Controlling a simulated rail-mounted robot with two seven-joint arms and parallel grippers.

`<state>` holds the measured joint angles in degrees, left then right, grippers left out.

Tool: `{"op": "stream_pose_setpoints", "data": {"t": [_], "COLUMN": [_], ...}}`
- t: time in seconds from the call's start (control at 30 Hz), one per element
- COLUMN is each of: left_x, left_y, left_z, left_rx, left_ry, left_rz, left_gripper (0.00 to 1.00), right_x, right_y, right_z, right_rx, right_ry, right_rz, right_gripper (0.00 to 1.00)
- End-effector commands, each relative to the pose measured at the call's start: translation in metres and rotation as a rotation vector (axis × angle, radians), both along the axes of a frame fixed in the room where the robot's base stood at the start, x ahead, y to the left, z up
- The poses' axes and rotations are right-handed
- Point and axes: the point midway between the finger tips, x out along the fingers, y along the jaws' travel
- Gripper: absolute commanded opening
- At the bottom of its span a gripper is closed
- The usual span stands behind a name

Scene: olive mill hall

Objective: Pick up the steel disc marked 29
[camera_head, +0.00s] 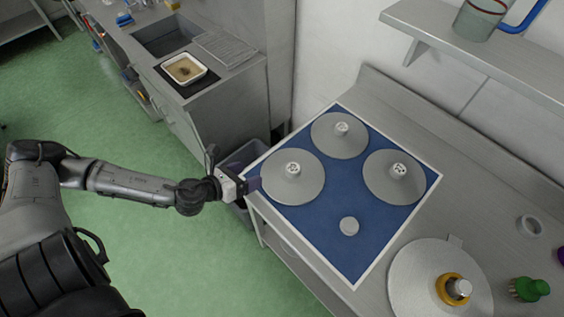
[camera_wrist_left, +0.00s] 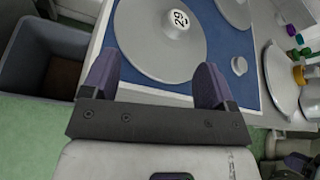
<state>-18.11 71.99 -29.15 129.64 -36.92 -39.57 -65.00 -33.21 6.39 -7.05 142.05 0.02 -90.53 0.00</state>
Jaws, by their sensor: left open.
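The steel disc marked 29 (camera_wrist_left: 150,50) is a flat grey disc with a round central knob; the number shows on the knob top (camera_wrist_left: 177,20) in the left wrist view. In the head view it is the left disc (camera_head: 280,192) on the blue mat (camera_head: 305,232), nearest my left gripper. My left gripper (camera_head: 252,184) is at the mat's left edge, beside the disc's rim. In the left wrist view its open, empty fingers (camera_wrist_left: 157,75) appear either side of the disc's near part; contact cannot be told.
Two similar discs lie on the mat, at the back (camera_head: 335,147) and right (camera_head: 385,188), with a small round piece (camera_head: 349,227) in front. A larger plate (camera_head: 415,285) stands right. A bin (camera_wrist_left: 35,70) is below the counter's left edge. A shelf (camera_head: 480,45) overhangs behind.

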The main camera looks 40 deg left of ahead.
Motion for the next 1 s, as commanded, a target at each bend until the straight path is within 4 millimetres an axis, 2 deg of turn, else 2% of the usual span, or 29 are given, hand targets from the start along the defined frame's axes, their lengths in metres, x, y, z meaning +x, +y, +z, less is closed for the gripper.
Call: {"op": "stream_pose_setpoints", "data": {"t": [0.1,0.2,0.4,0.8,1.0], "left_x": [-0.002,-0.003,0.002,0.05,0.068], "left_y": [-0.012,-0.017,-0.018,-0.03,-0.034], "left_z": [0.0,0.0,-0.003,-0.021,-0.031], "left_rx": [0.132,0.214,0.289,0.291,0.293], "left_ry": [-0.025,-0.039,-0.055,-0.058,-0.056], "left_rz": [-0.136,-0.2,-0.231,-0.231,-0.231], "left_gripper": [0.8,0.8,0.8,0.8,0.8], "right_x": [0.0,0.0,0.0,0.0,0.0], "right_y": [-0.003,-0.007,-0.006,-0.003,-0.002], "right_z": [0.0,0.0,-0.001,-0.002,-0.003], "right_rx": [-0.009,-0.019,-0.017,-0.007,-0.004], "right_ry": [0.0,-0.001,-0.001,-0.001,-0.001], "right_rz": [0.001,0.004,0.005,0.001,0.0], "right_gripper": [0.43,0.43,0.43,0.43,0.43]}}
